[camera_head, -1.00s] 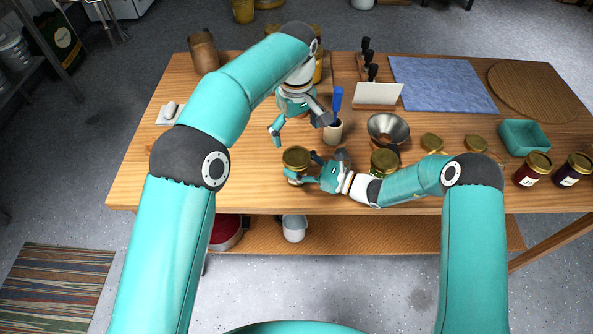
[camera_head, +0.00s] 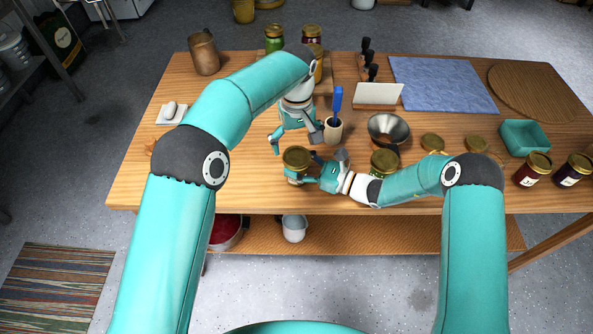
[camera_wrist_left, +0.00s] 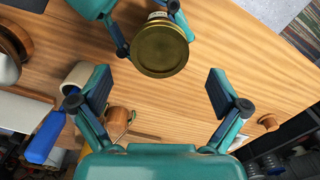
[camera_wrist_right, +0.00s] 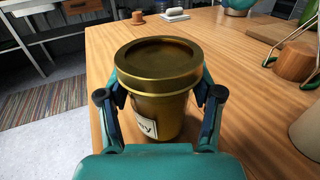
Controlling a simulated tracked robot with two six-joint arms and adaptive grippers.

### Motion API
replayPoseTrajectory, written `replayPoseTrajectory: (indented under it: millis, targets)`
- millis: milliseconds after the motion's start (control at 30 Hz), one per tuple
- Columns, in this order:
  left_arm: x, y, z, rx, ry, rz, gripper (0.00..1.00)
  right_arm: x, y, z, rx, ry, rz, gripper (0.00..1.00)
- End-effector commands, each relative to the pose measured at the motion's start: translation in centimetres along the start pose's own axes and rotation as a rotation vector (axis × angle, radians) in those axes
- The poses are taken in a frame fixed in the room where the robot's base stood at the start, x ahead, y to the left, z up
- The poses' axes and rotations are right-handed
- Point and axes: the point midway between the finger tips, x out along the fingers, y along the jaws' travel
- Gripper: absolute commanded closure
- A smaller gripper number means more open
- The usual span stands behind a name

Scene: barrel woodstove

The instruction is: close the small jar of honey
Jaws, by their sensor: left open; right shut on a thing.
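The small honey jar (camera_wrist_right: 157,115) stands upright with a gold lid (camera_wrist_right: 158,62) resting level on its top; I cannot tell how tight it is. Part of its white label shows. The jar's lid also shows in the head view (camera_head: 296,157) and at the top of the left wrist view (camera_wrist_left: 160,48). My right gripper (camera_wrist_right: 158,100) is shut around the jar's body below the lid. My left gripper (camera_head: 296,142) is open and empty, pointing down just behind the jar. In the left wrist view its fingers (camera_wrist_left: 158,88) are spread, with the lid beyond them.
Another gold-lidded jar (camera_head: 384,160) is behind my right arm.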

Motion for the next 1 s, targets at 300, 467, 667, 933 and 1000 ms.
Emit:
replayPoseTrajectory:
  millis: [300,467,667,933,1000]
  targets:
    - [3.7,0.0,0.0,0.001,0.0,-0.001,0.01,0.0,0.0,-0.1,0.002,0.001,0.0,1.0]
    - [4.1,0.0,0.0,0.001,0.0,0.0,0.01,0.0,0.0,-0.1,0.002,0.001,0.0,1.0]
    - [4.1,0.0,0.0,0.001,0.0,0.0,0.01,0.0,0.0,-0.1,0.002,0.002,0.0,1.0]
    - [4.0,0.0,0.0,0.001,0.0,0.0,0.46,0.0,0.0,-0.1,0.003,0.002,0.0,1.0]
    - [4.0,0.0,0.0,0.001,0.0,0.0,0.58,0.0,0.0,-0.1,0.003,0.002,0.0,1.0]
